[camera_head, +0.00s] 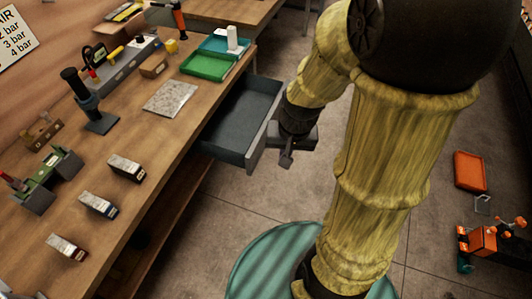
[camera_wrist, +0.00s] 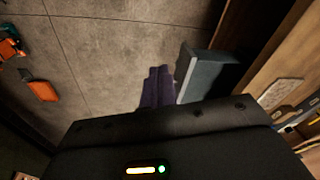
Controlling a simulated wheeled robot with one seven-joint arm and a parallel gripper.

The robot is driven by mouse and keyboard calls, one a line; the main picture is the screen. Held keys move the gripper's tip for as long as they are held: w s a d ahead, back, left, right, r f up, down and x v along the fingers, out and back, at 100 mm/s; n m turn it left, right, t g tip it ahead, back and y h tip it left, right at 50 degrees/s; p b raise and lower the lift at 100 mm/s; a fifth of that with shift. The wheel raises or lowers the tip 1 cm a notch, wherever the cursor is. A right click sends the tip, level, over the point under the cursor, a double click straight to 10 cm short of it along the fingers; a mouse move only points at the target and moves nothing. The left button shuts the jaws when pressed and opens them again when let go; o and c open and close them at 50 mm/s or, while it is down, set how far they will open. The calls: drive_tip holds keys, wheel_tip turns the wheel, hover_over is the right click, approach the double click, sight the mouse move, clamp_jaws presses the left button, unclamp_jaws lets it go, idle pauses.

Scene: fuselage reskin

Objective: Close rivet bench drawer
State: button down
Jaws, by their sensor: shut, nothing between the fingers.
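The rivet bench drawer (camera_head: 243,118) is a grey, empty drawer that sticks out from the front of the wooden bench (camera_head: 150,125) in the head view. Its front panel (camera_head: 263,146) faces the open floor. My gripper (camera_head: 286,160) is shut and empty, beside the outer face of the drawer front. Whether it touches the panel I cannot tell. In the wrist view, the shut fingers (camera_wrist: 158,88) show next to the drawer (camera_wrist: 207,72), apart or just touching. The drawer's handle is not clearly visible.
The bench top holds green and teal trays (camera_head: 209,65), a metal plate (camera_head: 170,98), several small boxes (camera_head: 98,205) and tools. An orange tray (camera_head: 470,171) and an orange machine (camera_head: 485,240) are on the floor at right. The floor before the drawer is otherwise clear.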

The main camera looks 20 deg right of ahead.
drive_tip(key=w+d+f+m+t+y+b, duration=0.1)
drive_tip(key=w+d+f+m+y+b, duration=0.2)
drive_tip(key=w+f+m, duration=0.4)
drive_tip(key=w+d+f+m+t+y+b, duration=0.2)
drive_tip(key=w+d+f+m, duration=0.4)
drive_tip(key=f+m, duration=0.7)
drive_tip(key=shift+w+f+m+y+b, duration=0.15)
drive_tip(key=shift+w+m+y+b, duration=0.2)
drive_tip(key=shift+m+y+b, duration=0.5)
drive_tip(key=b, duration=0.1)
approach(259, 154)
wheel_tip(259, 154, down, 3)
drive_tip(key=a, duration=0.1)
drive_tip(key=w+a, duration=0.1)
drive_tip(key=a, duration=0.1)
drive_tip(key=shift+w+a+f+p, duration=0.1)
drive_tip(key=shift+a+f+p, duration=0.1)
drive_tip(key=shift+p, duration=0.15)
drive_tip(key=shift+w+a, duration=0.15)
drive_tip(key=shift+w, duration=0.1)
